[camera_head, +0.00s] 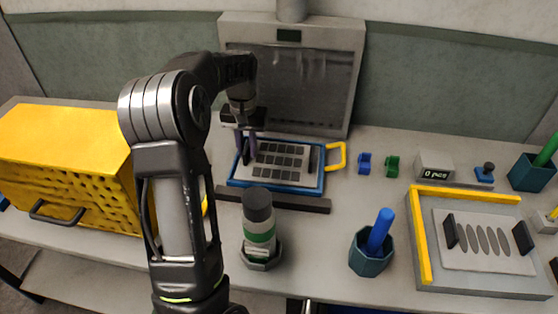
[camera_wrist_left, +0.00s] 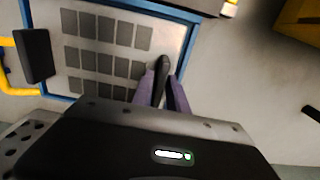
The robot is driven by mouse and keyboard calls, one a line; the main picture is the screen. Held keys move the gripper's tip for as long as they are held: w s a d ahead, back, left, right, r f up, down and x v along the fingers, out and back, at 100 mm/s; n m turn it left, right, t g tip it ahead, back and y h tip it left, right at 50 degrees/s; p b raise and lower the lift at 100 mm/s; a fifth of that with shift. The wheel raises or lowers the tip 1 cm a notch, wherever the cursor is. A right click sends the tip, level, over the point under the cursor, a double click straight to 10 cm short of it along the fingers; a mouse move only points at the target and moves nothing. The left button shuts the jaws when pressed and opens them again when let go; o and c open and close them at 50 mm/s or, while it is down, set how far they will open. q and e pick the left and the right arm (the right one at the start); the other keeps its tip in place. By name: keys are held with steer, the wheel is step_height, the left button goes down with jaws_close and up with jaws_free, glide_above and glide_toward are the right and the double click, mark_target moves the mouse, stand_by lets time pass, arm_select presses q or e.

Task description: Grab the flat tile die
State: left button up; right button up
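The flat tile die (camera_head: 262,175) is a pale plate with rows of dark square tiles and a black upright grip at each end. It lies in a blue-rimmed tray (camera_head: 321,184) with a yellow handle. The die also shows in the left wrist view (camera_wrist_left: 72,58), with its far grip at the left. My left gripper (camera_head: 246,155) points down at the die's left grip. In the left wrist view its purple fingers (camera_wrist_left: 162,88) stand close against both sides of that black grip, with no clear gap. My right gripper is out of view.
A dark bar (camera_head: 285,202) lies in front of the tray. A green-banded bottle (camera_head: 259,220) and a blue cup (camera_head: 370,255) stand nearer. A yellow perforated box (camera_head: 65,150) is left. A yellow-edged station (camera_head: 425,270) with an oval-patterned plate (camera_head: 484,238) is right.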

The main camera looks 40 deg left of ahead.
arm_select(q)
jaws_close()
stand_by(1.0)
